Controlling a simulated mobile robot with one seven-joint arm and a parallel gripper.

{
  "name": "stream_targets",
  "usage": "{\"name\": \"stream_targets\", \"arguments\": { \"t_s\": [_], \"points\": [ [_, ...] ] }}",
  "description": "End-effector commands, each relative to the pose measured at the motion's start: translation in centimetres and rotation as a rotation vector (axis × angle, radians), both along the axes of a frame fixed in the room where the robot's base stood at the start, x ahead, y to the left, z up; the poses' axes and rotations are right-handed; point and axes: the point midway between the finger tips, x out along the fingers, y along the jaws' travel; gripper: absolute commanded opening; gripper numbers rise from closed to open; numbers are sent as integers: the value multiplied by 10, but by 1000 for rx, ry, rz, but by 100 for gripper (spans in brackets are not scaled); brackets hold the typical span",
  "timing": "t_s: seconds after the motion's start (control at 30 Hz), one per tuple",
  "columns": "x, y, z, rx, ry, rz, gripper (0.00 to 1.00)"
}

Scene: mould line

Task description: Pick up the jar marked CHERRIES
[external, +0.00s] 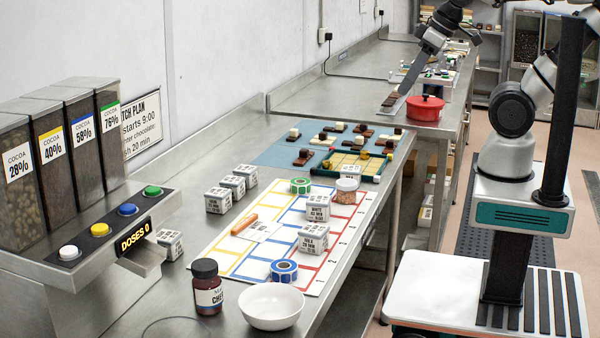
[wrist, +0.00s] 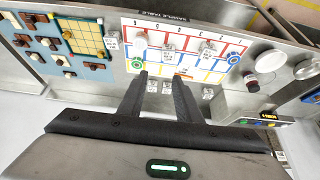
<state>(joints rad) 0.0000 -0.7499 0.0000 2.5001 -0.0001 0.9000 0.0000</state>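The jar marked CHERRIES (external: 208,296) stands upright on the steel table at the front in the external view. It has a dark lid, dark red contents and a label of which only "CHE" reads. In the wrist view the jar (wrist: 250,84) shows small at the right, beyond my fingers and apart from them.
A white bowl (external: 271,306) stands close beside the jar. The dispenser with coloured buttons (external: 100,229) is left of the jar. A gridded mat (external: 232,262) behind holds tape rolls and boxes. A red pot (external: 425,107) sits on the far counter.

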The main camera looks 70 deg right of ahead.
Motion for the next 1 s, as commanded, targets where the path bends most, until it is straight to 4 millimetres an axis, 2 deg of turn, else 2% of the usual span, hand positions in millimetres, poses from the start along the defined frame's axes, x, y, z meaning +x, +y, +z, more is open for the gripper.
{"name": "stream_targets", "arguments": {
  "t_s": [0.4, 0.43, 0.6, 0.67, 0.9, 1.0],
  "points": [
    [0, 0, 0, 0, 0, 0, 31],
    [0, 0, 0, 0, 0, 0, 33],
    [0, 0, 0, 0, 0, 0, 62],
    [0, 0, 0, 0, 0, 0, 70],
    [0, 0, 0, 0, 0, 0, 70],
    [8, 4, 2, 0, 2, 16, 70]
  ]
}}
